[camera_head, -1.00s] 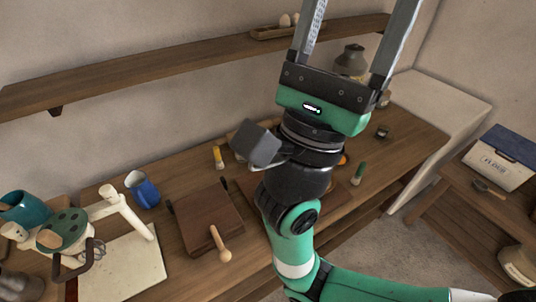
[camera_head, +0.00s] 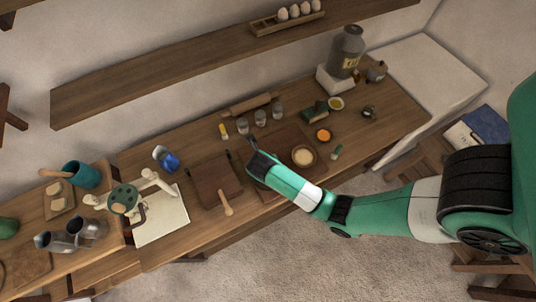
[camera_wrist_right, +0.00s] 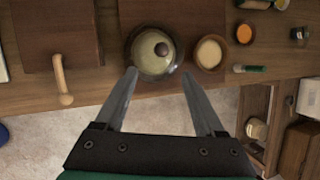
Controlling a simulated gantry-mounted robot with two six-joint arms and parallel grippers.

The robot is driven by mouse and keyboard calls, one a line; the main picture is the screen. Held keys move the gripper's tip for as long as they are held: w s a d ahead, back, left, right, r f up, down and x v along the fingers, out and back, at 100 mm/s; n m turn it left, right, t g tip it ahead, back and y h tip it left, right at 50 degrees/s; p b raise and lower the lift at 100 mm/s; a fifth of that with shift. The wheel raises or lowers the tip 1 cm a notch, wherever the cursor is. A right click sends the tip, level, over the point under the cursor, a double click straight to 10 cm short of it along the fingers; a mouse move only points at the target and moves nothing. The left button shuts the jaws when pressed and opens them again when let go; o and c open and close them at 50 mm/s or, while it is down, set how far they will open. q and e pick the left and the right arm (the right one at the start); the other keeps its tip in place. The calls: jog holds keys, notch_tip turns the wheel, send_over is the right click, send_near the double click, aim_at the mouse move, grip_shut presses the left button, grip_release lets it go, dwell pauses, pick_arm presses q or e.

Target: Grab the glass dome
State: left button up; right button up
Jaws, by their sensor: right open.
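The glass dome (camera_wrist_right: 150,62) shows in the right wrist view as a clear round cover with a dark knob on top, near the front of the wooden counter. My right gripper (camera_wrist_right: 159,74) is open and empty. Its two fingertips lie on either side of the dome's near edge in the picture; I cannot tell how close they are in depth. In the head view my green right arm (camera_head: 295,185) reaches in from the right over the counter and hides the dome and most of the gripper. My left gripper is not in view.
Right of the dome is a wooden bowl (camera_wrist_right: 211,53) with pale contents, then a small orange dish (camera_wrist_right: 244,34) and a green-handled tool (camera_wrist_right: 250,69). Left is a wooden board (camera_head: 213,185) with a pestle-like handle (camera_head: 226,203). Glass jars (camera_head: 260,118) stand behind.

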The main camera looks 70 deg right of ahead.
jog(key=b+x, duration=0.1)
jog(key=x, duration=0.5)
jog(key=shift+d+f, duration=0.1)
jog(key=shift+d, duration=0.05)
jog(key=b+x, duration=0.1)
jog(key=x, duration=0.4)
jog(key=shift+d, duration=0.15)
grip_shut()
dwell(1.0)
